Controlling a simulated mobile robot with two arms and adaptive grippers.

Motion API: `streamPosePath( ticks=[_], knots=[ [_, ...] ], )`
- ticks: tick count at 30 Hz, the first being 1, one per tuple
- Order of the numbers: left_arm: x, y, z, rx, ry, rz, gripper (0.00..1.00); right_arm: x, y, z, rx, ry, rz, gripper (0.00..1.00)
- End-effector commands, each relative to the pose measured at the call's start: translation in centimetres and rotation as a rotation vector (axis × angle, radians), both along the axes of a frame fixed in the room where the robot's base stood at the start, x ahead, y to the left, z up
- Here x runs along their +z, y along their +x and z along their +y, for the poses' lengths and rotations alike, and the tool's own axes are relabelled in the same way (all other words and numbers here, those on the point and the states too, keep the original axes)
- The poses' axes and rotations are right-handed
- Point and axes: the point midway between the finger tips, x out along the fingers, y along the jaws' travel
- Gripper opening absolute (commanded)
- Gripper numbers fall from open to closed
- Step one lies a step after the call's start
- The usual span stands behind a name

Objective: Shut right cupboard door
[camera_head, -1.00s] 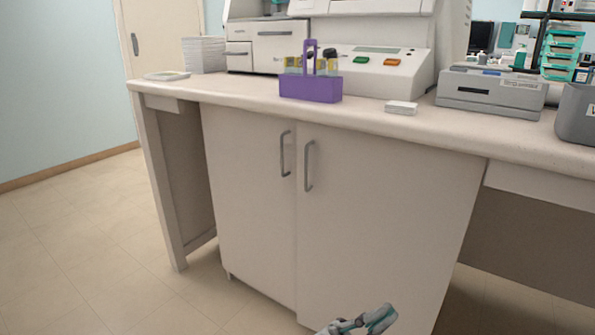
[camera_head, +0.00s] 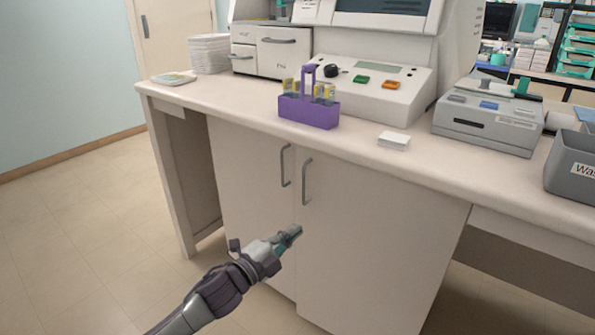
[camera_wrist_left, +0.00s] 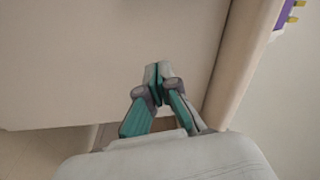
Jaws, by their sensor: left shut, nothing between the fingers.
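The right cupboard door (camera_head: 375,235) is a plain pale panel under the counter. It looks flush or nearly flush with the left cupboard door (camera_head: 248,185); a small gap cannot be ruled out. Its grey vertical handle (camera_head: 306,182) is near its upper left edge. My left gripper (camera_head: 292,235) is shut and empty, in front of the seam between the doors, below the handles. Whether it touches a door cannot be told. In the left wrist view its shut fingers (camera_wrist_left: 159,76) point at a pale panel (camera_wrist_left: 95,55). My right gripper is not in view.
The counter (camera_head: 370,158) bears a purple rack (camera_head: 310,112), a grey device (camera_head: 490,118), a white analyser (camera_head: 375,90) and a grey waste bin (camera_head: 578,172). Another handle (camera_head: 285,165) stands out on the left door. The floor (camera_head: 80,240) at left is clear.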

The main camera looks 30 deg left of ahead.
Motion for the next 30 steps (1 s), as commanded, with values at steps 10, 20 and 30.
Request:
streamPosePath(
  ticks=[10,20,30],
  knots=[
    [1.5,2.1,8.1,0.188,0.229,0.072,0.0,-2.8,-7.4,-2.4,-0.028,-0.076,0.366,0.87],
    [1.6,7.1,8.2,0.188,0.228,0.068,0.0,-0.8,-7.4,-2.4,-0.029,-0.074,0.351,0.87],
    [1.5,13.0,8.2,0.187,0.225,0.069,0.0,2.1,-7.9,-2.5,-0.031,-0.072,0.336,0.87]
  ],
)
